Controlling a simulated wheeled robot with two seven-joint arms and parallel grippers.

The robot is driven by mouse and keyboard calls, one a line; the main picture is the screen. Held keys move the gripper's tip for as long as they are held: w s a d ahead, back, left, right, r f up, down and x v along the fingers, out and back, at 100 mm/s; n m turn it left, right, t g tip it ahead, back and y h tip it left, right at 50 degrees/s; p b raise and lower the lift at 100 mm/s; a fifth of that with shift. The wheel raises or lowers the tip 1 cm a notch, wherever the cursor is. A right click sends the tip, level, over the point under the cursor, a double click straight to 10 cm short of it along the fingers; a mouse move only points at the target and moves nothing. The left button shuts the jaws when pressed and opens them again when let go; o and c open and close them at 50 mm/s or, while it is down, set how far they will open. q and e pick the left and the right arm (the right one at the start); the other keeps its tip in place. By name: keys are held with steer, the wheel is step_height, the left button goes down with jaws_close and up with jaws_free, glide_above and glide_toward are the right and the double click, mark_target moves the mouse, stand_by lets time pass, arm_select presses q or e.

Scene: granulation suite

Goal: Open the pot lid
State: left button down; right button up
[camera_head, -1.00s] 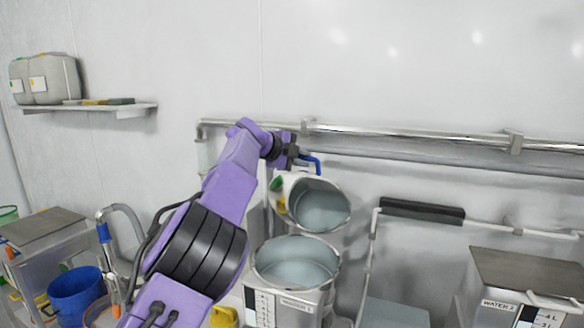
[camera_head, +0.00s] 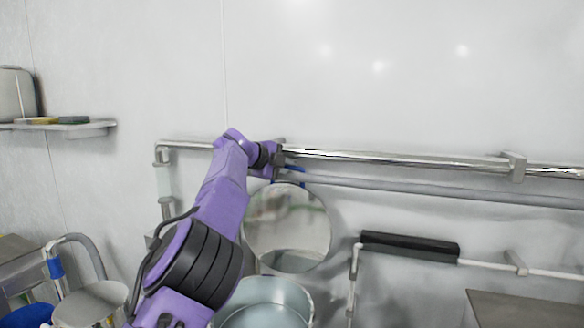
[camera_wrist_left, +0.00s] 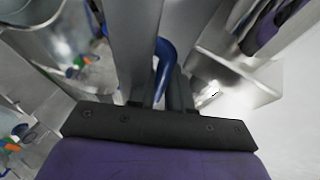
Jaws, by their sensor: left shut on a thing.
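The pot (camera_head: 270,310) is a round metal vessel with its mouth uncovered, low in the head view; the frame cuts off its lower part. The pot lid (camera_head: 288,235) is a shiny round disc standing steeply above the back of the pot, its reflective face towards me. Its blue handle (camera_head: 292,168) is at the top edge, partly hidden by my gripper. The blue handle also shows in the wrist view (camera_wrist_left: 164,62). My left gripper (camera_head: 282,163) is shut on that handle. Its fingers also show in the wrist view (camera_wrist_left: 160,88). My right gripper is not in view.
A steel pipe (camera_head: 400,158) runs along the wall close behind my left gripper. A white pipe with a black sleeve (camera_head: 410,246) is to the right of the lid. A metal box top (camera_head: 530,308) is at lower right. A shelf (camera_head: 60,127) is at left.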

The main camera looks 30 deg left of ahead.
arm_select(q)
steer(key=shift+f, duration=0.15)
steer(key=c, duration=1.1)
jaws_free()
steer(key=shift+s+a+b, duration=0.2)
steer(key=shift+s+b, duration=0.2)
steer(key=shift+b, duration=0.05)
steer(key=b+v, duration=0.2)
steer(key=v, duration=0.3)
steer(key=b+v, duration=0.2)
steer(key=v, duration=0.2)
steer(key=shift+s+r, duration=0.25)
steer(key=shift+r, duration=0.15)
